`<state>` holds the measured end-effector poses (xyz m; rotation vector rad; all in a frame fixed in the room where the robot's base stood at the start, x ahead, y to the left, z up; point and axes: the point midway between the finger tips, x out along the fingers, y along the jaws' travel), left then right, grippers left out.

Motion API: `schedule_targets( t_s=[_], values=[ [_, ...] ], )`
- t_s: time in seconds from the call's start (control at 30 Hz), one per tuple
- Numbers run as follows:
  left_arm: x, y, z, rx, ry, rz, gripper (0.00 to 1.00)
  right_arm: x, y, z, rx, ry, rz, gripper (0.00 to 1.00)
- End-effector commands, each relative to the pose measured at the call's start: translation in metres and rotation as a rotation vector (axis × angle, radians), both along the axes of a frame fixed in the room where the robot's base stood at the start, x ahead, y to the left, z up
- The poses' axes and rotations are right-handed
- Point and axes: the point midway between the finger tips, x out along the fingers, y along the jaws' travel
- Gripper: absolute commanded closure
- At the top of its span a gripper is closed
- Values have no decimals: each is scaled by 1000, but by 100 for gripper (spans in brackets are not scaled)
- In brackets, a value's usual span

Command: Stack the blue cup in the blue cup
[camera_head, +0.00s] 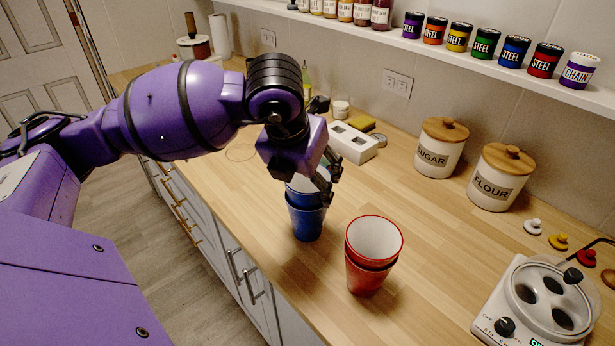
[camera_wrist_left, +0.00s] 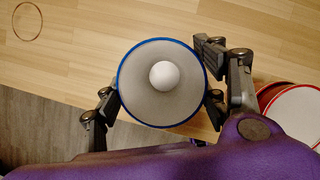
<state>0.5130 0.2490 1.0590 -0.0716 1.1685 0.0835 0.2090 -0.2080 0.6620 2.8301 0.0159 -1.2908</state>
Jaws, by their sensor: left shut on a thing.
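Two blue cups are upright on the wooden counter, one in the other. The upper blue cup (camera_head: 302,186) shows its rim and upper wall above the lower blue cup (camera_head: 306,222). My left gripper (camera_head: 328,178) is at the upper cup, its fingers on either side of it and shut on it. In the left wrist view the fingers flank the blue-rimmed cup (camera_wrist_left: 132,68), seen from above with a pale interior and a white round thing (camera_wrist_left: 164,75) in its middle. How deep the upper cup sits is partly hidden by the gripper. My right gripper is not in view.
Stacked red cups (camera_head: 368,278) stand just right of the blue cups. Sugar (camera_head: 436,150) and flour (camera_head: 497,180) canisters stand at the back wall. A white appliance (camera_head: 530,305) is at the front right. The counter's front edge is close to the cups.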

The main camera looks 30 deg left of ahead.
Motion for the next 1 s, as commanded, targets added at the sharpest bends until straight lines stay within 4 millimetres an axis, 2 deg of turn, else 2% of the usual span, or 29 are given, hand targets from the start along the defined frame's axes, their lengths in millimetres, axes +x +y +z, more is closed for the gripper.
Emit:
schedule_targets(
  t_s=[0.17,0.2,0.33,0.7,0.8,0.87,1.0],
  values=[
    [0,0,-8,1,2,0,44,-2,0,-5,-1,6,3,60],
    [0,0,-8,1,2,0,33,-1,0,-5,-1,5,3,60],
    [0,0,-6,1,1,0,16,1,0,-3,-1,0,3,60],
    [0,0,-3,0,-1,0,15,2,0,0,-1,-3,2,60],
    [0,0,9,-1,-5,1,15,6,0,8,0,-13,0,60],
    [-3,0,15,1,-5,0,15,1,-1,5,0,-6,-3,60],
    [-14,-1,42,2,-6,0,15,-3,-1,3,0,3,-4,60]
  ],
)
